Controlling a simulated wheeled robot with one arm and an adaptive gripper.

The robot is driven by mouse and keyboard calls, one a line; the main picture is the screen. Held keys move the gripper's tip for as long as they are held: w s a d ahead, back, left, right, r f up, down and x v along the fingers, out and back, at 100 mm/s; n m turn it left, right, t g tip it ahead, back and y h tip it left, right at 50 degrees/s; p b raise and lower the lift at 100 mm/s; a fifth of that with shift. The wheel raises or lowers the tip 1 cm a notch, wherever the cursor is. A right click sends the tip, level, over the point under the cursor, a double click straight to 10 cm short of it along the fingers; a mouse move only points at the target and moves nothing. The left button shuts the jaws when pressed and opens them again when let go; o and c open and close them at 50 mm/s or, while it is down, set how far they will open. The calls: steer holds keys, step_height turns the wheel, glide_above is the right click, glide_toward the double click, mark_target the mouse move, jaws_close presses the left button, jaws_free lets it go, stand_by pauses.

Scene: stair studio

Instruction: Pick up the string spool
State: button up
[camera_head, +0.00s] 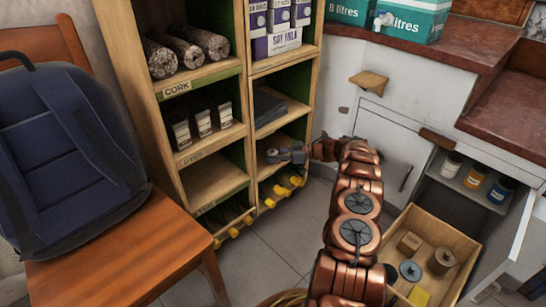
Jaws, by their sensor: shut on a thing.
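My gripper (283,155) reaches into the middle compartment of the right shelf column. It is shut on a small, pale grey thing (271,156) at its fingertips, which I take for the string spool. The thing is tiny here and partly covered by the fingers. I cannot tell whether it touches the shelf board. My copper-coloured arm runs from the bottom of the picture up to the gripper.
The wooden shelf unit (245,95) has uprights and boards close around my gripper. Dark flat items (268,106) lie above it, yellow-ended rolls (290,181) below. An open wooden drawer (455,285) and open cabinet door (512,240) stand right, a chair (125,255) left.

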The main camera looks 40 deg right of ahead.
steer(key=shift+c, duration=1)
